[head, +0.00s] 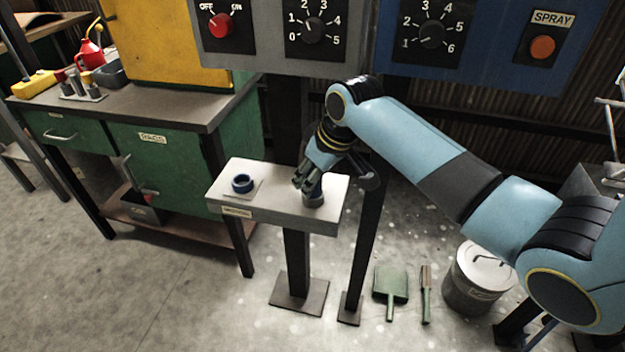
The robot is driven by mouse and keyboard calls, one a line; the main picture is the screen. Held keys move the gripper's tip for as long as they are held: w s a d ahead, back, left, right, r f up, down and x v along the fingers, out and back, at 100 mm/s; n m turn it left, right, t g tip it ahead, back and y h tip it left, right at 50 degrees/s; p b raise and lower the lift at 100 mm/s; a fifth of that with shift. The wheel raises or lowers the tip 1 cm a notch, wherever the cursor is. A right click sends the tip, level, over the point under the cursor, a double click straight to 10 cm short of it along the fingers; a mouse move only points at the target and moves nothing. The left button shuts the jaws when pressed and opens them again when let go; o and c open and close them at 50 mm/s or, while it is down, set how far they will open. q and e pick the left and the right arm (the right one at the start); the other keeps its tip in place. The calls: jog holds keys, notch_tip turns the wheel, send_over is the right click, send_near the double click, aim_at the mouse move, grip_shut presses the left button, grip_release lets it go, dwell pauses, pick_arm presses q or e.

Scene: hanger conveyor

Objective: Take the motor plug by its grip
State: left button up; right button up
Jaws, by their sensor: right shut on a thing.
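My right gripper (308,186) reaches down over the right part of a small pedestal table (262,205). It is shut on a dark grey, round piece, the motor plug (314,199), at the table top. The gripper covers the upper part of the plug, so its grip is mostly hidden. I cannot tell whether the plug touches the table. My left gripper is not in view.
A green workbench (165,160) with a dark top stands at the left, close to the pedestal. Control panels with a red knob (220,25) and dials hang above. A green dustpan (391,284), a brush (426,295) and a lidded bin (478,280) are on the floor at the right.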

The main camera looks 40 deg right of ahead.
jog(key=shift+r, duration=0.5)
jog(key=v, duration=0.2)
jog(key=p+v, duration=0.1)
jog(key=shift+w+r, duration=0.1)
jog(key=shift+r, duration=0.35)
jog(key=s+d+r+p, duration=0.2)
jog(key=s+r, duration=0.4)
jog(key=s, duration=0.4)
jog(key=shift+s+d+r, duration=0.15)
jog(key=shift+d, duration=0.3)
